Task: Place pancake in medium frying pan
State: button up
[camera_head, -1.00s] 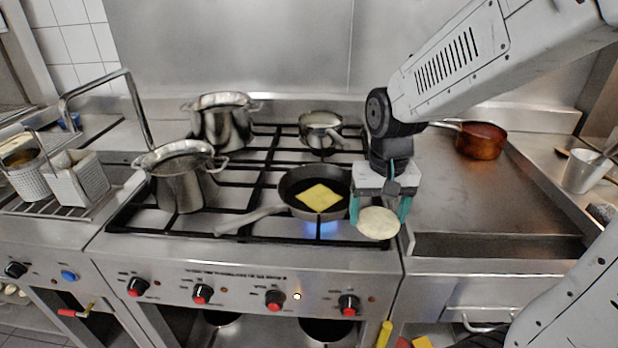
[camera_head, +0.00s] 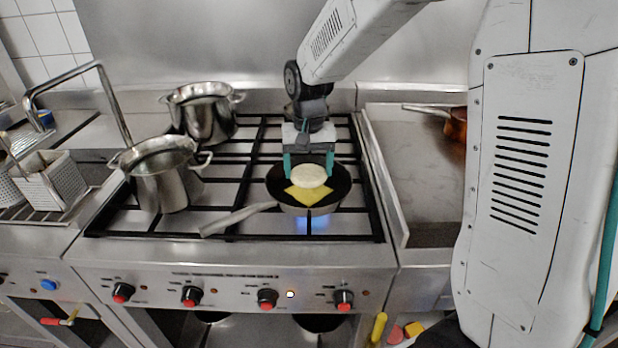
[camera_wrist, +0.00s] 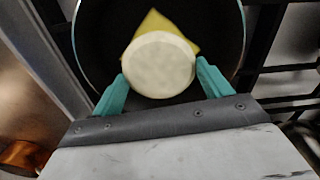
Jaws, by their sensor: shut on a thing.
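The pancake (camera_head: 309,175) is a pale round disc held between the teal fingers of my gripper (camera_head: 308,167). It also shows in the wrist view (camera_wrist: 159,65), between the two fingertips. The frying pan (camera_head: 259,209) is dark inside with a long handle toward the lower left, and it stands on the front right burner with a blue flame under it. A yellow square slice (camera_head: 312,196) lies in the pan. The pancake is over the pan and covers part of the slice. I cannot tell whether the pancake touches the slice.
Two steel pots, one at the front left (camera_head: 165,185) and one behind (camera_head: 205,118), stand on the stove. A copper pan (camera_head: 456,125) sits on the right surface, partly hidden by my arm. Wire baskets (camera_head: 52,182) are at the far left.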

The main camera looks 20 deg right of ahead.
aim_at(309, 171)
jog(key=shift+f, duration=1.7)
jog(key=shift+f, duration=0.2)
jog(key=o, duration=1)
